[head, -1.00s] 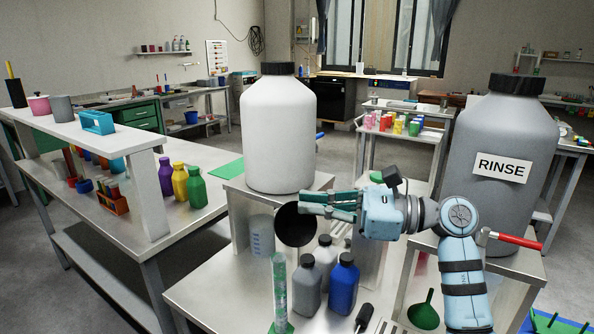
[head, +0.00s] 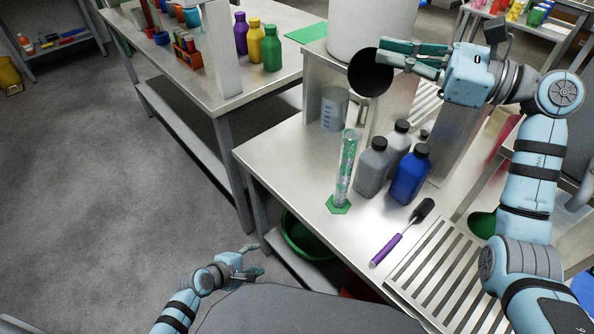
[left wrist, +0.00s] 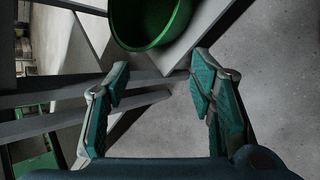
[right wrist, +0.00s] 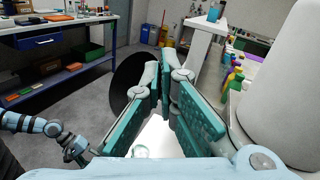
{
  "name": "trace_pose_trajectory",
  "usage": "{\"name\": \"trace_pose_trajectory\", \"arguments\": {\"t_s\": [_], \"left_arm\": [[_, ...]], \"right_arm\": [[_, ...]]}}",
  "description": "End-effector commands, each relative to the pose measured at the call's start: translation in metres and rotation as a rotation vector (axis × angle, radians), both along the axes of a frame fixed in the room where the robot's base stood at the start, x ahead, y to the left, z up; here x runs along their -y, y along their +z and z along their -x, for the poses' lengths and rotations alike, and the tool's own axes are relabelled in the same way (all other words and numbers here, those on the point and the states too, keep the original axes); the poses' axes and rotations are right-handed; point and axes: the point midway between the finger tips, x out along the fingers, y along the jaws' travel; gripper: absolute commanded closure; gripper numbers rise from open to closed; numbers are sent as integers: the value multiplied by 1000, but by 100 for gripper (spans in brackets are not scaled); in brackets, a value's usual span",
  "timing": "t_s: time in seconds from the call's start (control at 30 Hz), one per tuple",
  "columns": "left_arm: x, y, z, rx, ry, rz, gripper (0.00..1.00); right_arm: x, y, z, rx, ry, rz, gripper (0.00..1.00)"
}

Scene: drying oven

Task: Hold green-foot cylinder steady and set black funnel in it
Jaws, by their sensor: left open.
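The green-foot cylinder (head: 345,170), clear with green markings, stands upright near the table's left edge. The black funnel (head: 370,73) is held up above the table by my right gripper (head: 405,58), with its dark mouth facing the head camera. In the right wrist view the black funnel (right wrist: 128,85) shows beyond the fingers (right wrist: 162,75), which are closed on its edge. My left gripper (head: 253,262) is low, in front of the table and well below the cylinder. In the left wrist view its fingers (left wrist: 158,80) are apart with nothing between them.
Two grey bottles (head: 373,168) and a blue bottle (head: 410,178) stand right of the cylinder, with a beaker (head: 334,110) behind. A purple-handled brush (head: 400,236) lies in front. A green bin (head: 308,238) sits under the table's edge.

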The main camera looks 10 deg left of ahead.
Motion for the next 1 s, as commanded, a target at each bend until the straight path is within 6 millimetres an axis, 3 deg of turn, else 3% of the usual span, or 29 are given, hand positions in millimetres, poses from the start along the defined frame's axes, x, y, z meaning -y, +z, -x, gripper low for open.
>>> {"name": "trace_pose_trajectory", "arguments": {"t_s": [0.03, 0.1, 0.2, 0.3, 0.43, 0.53, 0.67, 1.0], "left_arm": [[11, 35, -24, 34, 55, 133, 50], [30, 89, -50, 58, 118, 355, 50], [57, 168, -71, 59, 149, 664, 50], [82, 240, -75, 21, 123, 923, 50], [104, 306, -65, -52, 59, 1140, 50], [113, 331, -57, -95, 27, 1220, 50], [123, 339, -61, -111, 15, 1252, 50], [186, 339, -110, -111, 17, 1251, 50]], "right_arm": [[0, 0, 0, 0, 0, 0, 100], [0, 0, 0, 0, 0, 0, 100], [0, 0, 0, 0, 0, 0, 100], [0, 0, 0, 0, 0, 0, 100], [0, 0, 0, 0, 0, 0, 100], [0, 0, 0, 0, 0, 0, 100], [0, 0, 0, 0, 0, 0, 100], [0, 0, 0, 0, 0, 0, 100]]}}
